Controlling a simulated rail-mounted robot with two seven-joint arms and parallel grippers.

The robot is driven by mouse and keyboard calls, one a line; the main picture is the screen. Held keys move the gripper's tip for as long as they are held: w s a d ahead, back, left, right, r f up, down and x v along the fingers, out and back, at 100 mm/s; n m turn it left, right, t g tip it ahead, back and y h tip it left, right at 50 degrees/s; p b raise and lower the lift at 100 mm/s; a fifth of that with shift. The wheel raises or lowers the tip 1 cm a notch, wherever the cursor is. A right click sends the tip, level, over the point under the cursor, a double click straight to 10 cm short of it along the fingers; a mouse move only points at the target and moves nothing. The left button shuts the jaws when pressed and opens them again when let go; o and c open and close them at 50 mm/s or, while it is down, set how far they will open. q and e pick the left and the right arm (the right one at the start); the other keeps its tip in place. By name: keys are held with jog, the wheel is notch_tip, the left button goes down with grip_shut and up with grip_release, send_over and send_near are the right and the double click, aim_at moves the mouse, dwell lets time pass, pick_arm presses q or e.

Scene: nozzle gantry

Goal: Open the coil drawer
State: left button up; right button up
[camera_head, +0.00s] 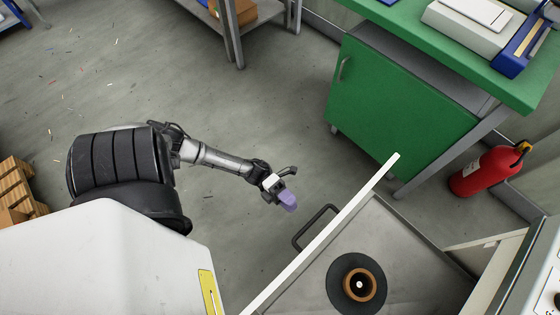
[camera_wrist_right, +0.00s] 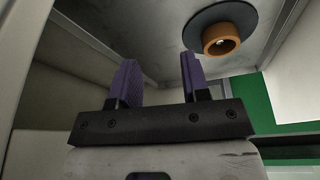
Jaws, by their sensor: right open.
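The coil drawer (camera_head: 415,252) is a grey tray with a thin white front panel (camera_head: 330,232) and a dark bar handle (camera_head: 313,226) on its outer side. It stands open at lower right in the head view. A dark disc with a copper-coloured coil (camera_head: 357,283) sits inside it; the coil also shows in the right wrist view (camera_wrist_right: 222,40). My left gripper (camera_head: 287,202), with purple fingertips, is left of the handle and apart from it. Its finger gap cannot be made out. My right gripper (camera_wrist_right: 159,82) is open and empty, with the coil beyond its fingers; the head view does not show it.
A green cabinet bench (camera_head: 400,95) stands at upper right with a white and blue device (camera_head: 480,25) on top. A red fire extinguisher (camera_head: 487,170) stands at right. A wooden pallet (camera_head: 15,182) is at far left.

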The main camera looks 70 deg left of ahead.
pick_arm(q)
jog(key=v, duration=0.4)
jog(key=shift+s+a, duration=0.1)
jog(key=shift+a, duration=0.1)
jog(key=shift+f, duration=0.1)
dwell(0.6)
